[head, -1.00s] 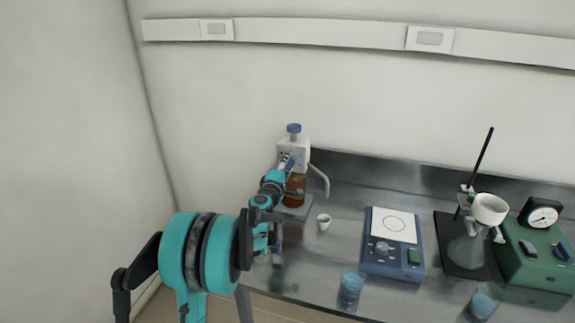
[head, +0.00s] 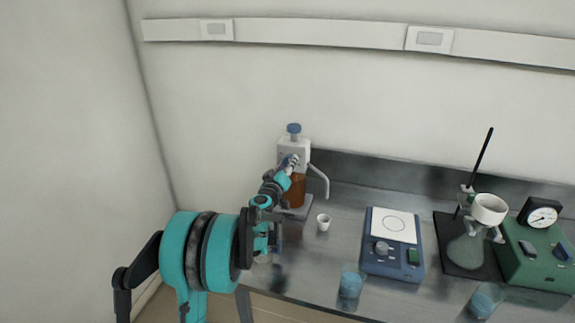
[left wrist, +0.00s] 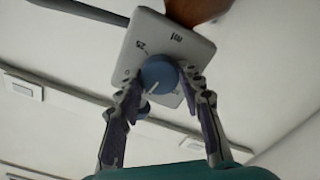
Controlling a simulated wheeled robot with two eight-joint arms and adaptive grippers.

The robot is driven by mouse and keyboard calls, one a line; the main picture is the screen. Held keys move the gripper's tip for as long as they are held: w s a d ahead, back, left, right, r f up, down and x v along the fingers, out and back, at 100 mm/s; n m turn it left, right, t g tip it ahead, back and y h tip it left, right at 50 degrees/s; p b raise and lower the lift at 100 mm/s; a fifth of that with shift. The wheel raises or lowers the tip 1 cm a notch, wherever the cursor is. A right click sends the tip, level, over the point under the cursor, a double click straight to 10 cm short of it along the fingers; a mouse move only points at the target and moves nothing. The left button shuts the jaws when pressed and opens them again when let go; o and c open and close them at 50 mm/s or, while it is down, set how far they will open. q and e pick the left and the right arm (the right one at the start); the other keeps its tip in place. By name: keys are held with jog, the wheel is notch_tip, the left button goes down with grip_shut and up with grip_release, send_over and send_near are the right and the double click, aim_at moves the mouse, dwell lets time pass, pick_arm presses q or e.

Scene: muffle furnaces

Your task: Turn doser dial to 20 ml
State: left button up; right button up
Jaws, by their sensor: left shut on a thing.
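The doser (head: 285,149) is a white block with a blue top knob (head: 293,128), set on a brown bottle (head: 298,190) at the back left of the bench. In the left wrist view its white face (left wrist: 172,42) appears tilted, with "ml" and "25" marks. The round blue dial (left wrist: 158,72) sits on that face and has a pale pointer line; its exact reading cannot be told. My left gripper (head: 289,163) is at the dial. In the left wrist view its fingers (left wrist: 161,80) are shut on the dial from both sides. My right gripper is not in view.
A small white cup (head: 324,222) stands right of the doser, below its curved spout (head: 321,175). Farther right are a blue stirrer (head: 372,262), a flask with a funnel (head: 468,248) and a green device (head: 530,258). Blue beakers (head: 351,283) stand near the front edge.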

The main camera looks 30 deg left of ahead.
pick_arm(q)
jog(key=m, duration=0.9)
jog(key=shift+d, duration=0.1)
jog(key=shift+m, duration=0.4)
jog(key=o, duration=1.2)
jog(key=shift+f, duration=0.1)
jog(key=shift+c, duration=0.2)
jog(key=shift+s, duration=0.1)
jog(key=v, duration=1.2)
